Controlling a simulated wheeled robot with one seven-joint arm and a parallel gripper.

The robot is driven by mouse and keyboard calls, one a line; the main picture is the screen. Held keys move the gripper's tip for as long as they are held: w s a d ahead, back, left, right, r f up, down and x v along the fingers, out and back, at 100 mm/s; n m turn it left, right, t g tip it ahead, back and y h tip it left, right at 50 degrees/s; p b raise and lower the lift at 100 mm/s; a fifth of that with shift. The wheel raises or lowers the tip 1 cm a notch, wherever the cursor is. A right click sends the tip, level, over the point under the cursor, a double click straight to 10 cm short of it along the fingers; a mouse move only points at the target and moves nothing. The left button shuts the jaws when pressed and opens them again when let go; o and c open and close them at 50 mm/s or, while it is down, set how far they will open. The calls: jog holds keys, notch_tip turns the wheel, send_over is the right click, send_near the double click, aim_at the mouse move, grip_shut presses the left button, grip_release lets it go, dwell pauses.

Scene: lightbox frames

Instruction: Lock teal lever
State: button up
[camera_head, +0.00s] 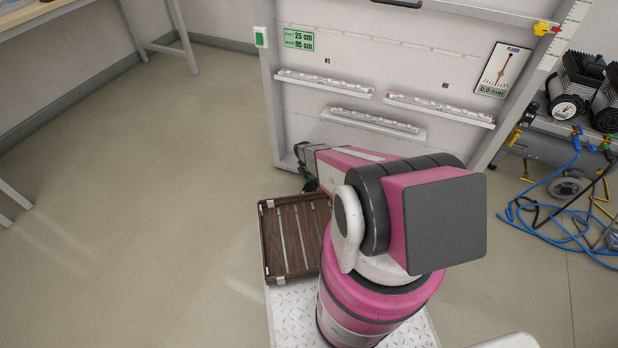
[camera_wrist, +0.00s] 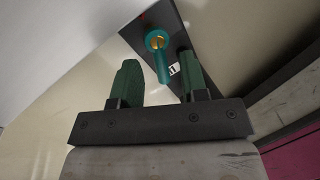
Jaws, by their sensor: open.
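The teal lever (camera_wrist: 163,70) shows in the wrist view, with a round teal hub and a brass-coloured centre on a dark plate (camera_wrist: 180,38). Its handle points down in the picture, toward my gripper. A small white label lies beside the handle on its right, and a small red mark is near the plate's upper left. My gripper (camera_wrist: 159,61) is open, its two dark green fingers on either side of the handle, the right one closer. I cannot tell whether either finger touches it. In the head view my arm hides the lever.
A white framed panel (camera_head: 350,75) with several narrow ledges stands ahead. A slatted brown wooden tray (camera_head: 266,240) sits beside my arm's base. A compressor (camera_head: 540,140) with blue hoses (camera_head: 545,228) is at right. The left floor is clear.

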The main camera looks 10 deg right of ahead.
jog(key=shift+s+f, duration=0.1)
jog(key=shift+f, duration=0.2)
grip_shut()
jog(key=m, duration=0.2)
jog(key=w+m+y, duration=0.1)
jog(key=shift+m+g, duration=0.3)
jog(key=shift+m, duration=0.1)
jog(key=m, duration=0.3)
jog(key=shift+w+m+y, duration=0.3)
jog(key=shift+w+y, duration=0.1)
jog(key=m, duration=0.2)
jog(key=shift+w+m+y, duration=0.3)
jog(key=shift+y, duration=0.1)
jog(key=shift+w+d+m+y, duration=0.15)
jog(key=shift+w+m+y, duration=0.05)
jog(key=shift+m, duration=0.8)
jog(key=shift+w+d+m+y, duration=0.15)
jog(key=shift+m+y, duration=0.05)
jog(key=shift+m, duration=0.8)
